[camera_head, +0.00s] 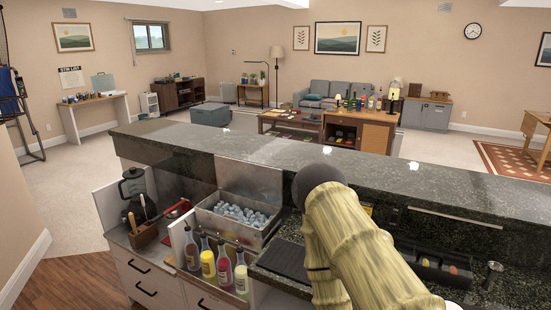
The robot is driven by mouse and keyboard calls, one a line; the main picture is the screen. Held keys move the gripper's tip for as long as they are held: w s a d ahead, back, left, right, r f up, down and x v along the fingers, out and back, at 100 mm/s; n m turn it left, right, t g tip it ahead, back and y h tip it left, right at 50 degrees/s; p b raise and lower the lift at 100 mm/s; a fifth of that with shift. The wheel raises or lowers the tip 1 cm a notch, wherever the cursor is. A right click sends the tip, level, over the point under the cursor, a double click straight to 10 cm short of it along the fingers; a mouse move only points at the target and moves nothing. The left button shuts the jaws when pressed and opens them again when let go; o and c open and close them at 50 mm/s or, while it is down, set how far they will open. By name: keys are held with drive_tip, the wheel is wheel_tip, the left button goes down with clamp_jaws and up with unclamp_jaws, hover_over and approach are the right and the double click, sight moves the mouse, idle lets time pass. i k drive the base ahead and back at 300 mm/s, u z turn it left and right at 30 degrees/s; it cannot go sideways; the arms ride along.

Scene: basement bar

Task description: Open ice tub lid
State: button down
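The ice tub (207,216) is a metal bin set in the bar's work counter, left of the picture's middle. Pale ice cubes (240,212) show through its open top. A shiny metal panel (248,180) stands upright along the tub's back edge; it looks like the lid, raised, but its hinge is too small to make out. My arm, pale and bamboo-textured with a dark rounded end, rises to the right of the tub, apart from it in the picture. My gripper's fingers are not in view.
Sauce bottles (208,262) stand in a rack before the tub. A wooden caddy (148,232) and dark coffee maker (135,190) stand left. A black mat (284,261) lies right of the bottles. The raised granite bar top (420,185) runs behind; its surface is mostly clear.

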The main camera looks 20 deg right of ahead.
sight(263, 184)
drive_tip(key=u, duration=0.55)
drive_tip(key=i, duration=0.45)
drive_tip(key=u, duration=0.7)
drive_tip(key=i, duration=0.55)
drive_tip(key=z, duration=0.15)
